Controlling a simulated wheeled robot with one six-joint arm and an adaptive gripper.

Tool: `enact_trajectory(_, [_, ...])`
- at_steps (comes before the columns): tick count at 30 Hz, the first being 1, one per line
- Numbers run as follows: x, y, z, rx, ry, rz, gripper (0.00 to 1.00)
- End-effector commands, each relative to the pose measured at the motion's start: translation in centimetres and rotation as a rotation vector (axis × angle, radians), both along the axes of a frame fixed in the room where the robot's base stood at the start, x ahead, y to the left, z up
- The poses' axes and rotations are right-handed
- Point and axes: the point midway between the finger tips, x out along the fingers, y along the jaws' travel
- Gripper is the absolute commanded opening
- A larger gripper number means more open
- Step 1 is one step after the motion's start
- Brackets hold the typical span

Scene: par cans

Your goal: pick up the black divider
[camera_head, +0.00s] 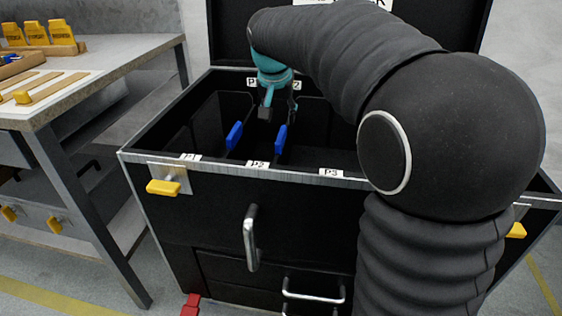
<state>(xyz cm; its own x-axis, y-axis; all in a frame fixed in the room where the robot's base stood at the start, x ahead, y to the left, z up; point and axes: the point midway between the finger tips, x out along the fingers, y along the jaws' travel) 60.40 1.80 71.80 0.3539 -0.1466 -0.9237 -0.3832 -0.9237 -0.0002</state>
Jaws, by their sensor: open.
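The open black case (210,210) has a dark interior with black upright panels, and I take the black divider (222,115) to be one of these. Two blue tabs (234,135) and (281,139) stand up in the case, seemingly on the panels. I cannot tell clearly which panel each belongs to. My gripper (265,112) hangs over the case, pointing down, between and behind the blue tabs. Its jaws are open and I see nothing held. My arm covers the right part of the case.
White labels, P1 to P3, line the front rim. A yellow latch (163,187) and metal handles (250,238) stick out at the front. A workbench (95,80) with yellow-handled items stands at the left. The lid (235,35) stands open behind.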

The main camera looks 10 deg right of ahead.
Motion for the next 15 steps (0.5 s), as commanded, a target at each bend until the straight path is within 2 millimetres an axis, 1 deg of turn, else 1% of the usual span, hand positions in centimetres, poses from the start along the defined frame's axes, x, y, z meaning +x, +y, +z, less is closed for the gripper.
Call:
enact_trajectory(1, [0.3,-0.1,-1.2,-0.001,0.005,0.001,0.48])
enact_trajectory(3, [0.8,-0.2,-2.4,0.000,0.004,0.002,0.48])
enact_trajectory(7, [1.5,-0.5,-4.3,-0.001,0.004,0.003,0.48])
enact_trajectory(10, [1.9,-0.7,-5.3,-0.001,0.003,0.002,0.48])
enact_trajectory(15, [2.2,-0.9,-5.9,-0.001,0.000,0.002,0.48])
